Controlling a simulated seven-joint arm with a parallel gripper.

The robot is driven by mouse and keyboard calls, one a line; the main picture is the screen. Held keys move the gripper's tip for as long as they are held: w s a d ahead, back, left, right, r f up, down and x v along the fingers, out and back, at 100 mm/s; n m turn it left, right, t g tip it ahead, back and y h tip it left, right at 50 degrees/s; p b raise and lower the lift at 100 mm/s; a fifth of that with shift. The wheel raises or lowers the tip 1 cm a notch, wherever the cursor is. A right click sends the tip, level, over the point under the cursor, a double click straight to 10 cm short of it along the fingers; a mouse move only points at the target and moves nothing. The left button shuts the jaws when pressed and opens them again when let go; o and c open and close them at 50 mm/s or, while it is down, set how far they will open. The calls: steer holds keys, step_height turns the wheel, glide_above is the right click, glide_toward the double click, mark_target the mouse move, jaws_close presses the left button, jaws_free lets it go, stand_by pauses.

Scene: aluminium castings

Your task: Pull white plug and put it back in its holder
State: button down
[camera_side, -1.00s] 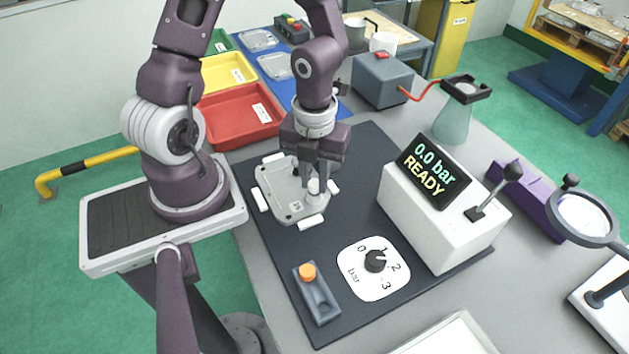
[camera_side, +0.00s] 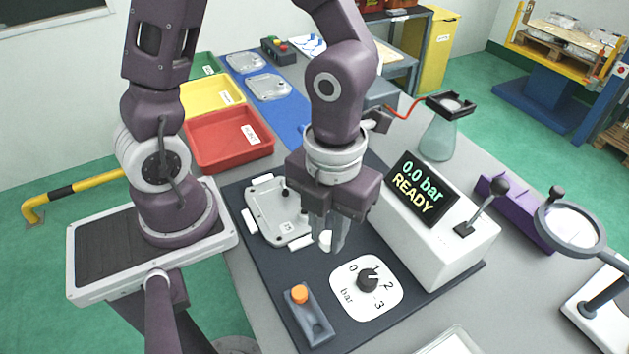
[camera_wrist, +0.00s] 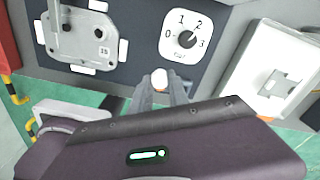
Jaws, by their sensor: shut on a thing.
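My gripper (camera_side: 335,243) is shut on the white plug (camera_side: 325,240), whose pale end shows at the fingers' left side. In the wrist view the plug (camera_wrist: 160,79) sits between my fingertips (camera_wrist: 160,88). The grey casting (camera_side: 270,207) lies on the dark mat, left of my gripper, with white blocks at its edges and a dark knob-topped part standing on it. The plug is apart from the casting. A dark grey block with an orange knob (camera_side: 299,293) lies at the front left of the mat; I cannot tell whether it is the plug's holder.
The dial (camera_side: 367,283) lies on the mat in front of my gripper. The white gauge box (camera_side: 435,230), reading 0.0 bar READY, stands close on the right with a lever. A magnifier (camera_side: 570,220) stands farther right. Red, yellow and green trays are behind left.

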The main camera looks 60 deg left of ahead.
steer(key=s+d+f+m, duration=0.1)
steer(key=s+d+m, duration=0.1)
steer(key=s+d, duration=0.3)
steer(key=shift+s+d, duration=0.4)
steer(key=shift+d, duration=0.85)
steer(key=shift+f, duration=0.1)
steer(key=shift+f, duration=2.9)
steer(key=shift+f, duration=1.25)
steer(key=c, duration=1.2)
jaws_free()
step_height(320, 180, up, 7)
steer(key=shift+r, duration=0.1)
